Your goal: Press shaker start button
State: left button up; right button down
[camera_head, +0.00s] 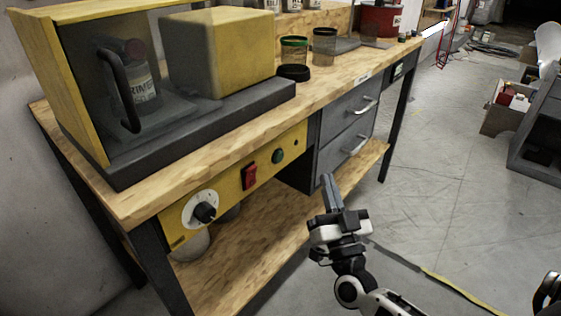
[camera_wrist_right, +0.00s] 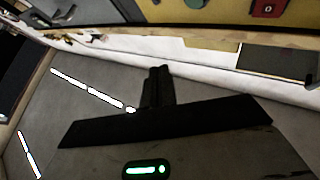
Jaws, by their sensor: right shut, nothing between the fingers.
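The shaker machine (camera_head: 195,117) sits on the left of the workbench, with a yellow frame, a clear cover with a black handle (camera_head: 120,90) and a labelled can (camera_head: 140,88) inside. Below it, a yellow control panel (camera_head: 228,188) carries a round green button (camera_head: 278,156), a red rocker switch (camera_head: 249,176) and a black knob (camera_head: 204,212) on a white dial. Part of the panel (camera_wrist_right: 215,12) and a red control (camera_wrist_right: 267,8) show at the top of the right wrist view. My right gripper (camera_head: 326,178) is shut and empty, pointing up, right of the green button and apart from the panel.
Grey drawers (camera_head: 347,122) stand right of the panel. Jars (camera_head: 294,52) and a black lid (camera_head: 293,73) are on the wooden benchtop (camera_head: 345,72). A wooden lower shelf (camera_head: 235,272) runs beneath. The floor (camera_head: 455,170) to the right is mostly clear.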

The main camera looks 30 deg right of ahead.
aim_at(279, 157)
jog(key=w+a+b, duration=0.2)
jog(key=w+a, duration=0.1)
jog(key=w, duration=0.5)
jog(key=shift+a, duration=0.25)
dwell(0.9)
jog(key=shift+w, duration=0.15)
dwell(1.1)
jog(key=shift+w+a, duration=0.15)
jog(key=shift+w, duration=0.15)
